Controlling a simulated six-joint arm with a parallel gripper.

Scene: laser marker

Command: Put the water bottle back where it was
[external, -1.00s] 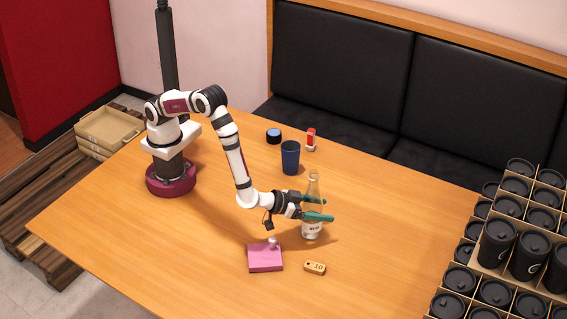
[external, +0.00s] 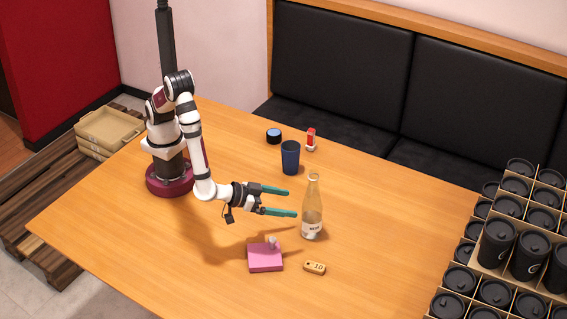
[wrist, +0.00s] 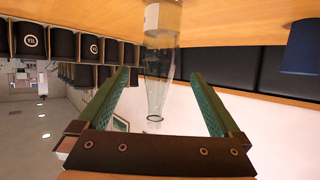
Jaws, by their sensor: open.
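The water bottle (external: 312,210) is clear glass with a white label and stands upright on the wooden table, right of the middle. My gripper (external: 288,202) is open and empty, to the left of the bottle and apart from it, with its two teal fingers pointing toward it. In the wrist view the bottle (wrist: 160,65) shows upside down between the open fingers (wrist: 166,95), beyond their tips, with its neck toward the palm side of the picture.
A blue cup (external: 290,158) stands behind the gripper. A red and white small bottle (external: 311,140) and a dark round puck (external: 273,136) are farther back. A pink block (external: 265,258) and a wooden number tag (external: 314,268) lie in front. Crates of black cups (external: 500,245) fill the right edge.

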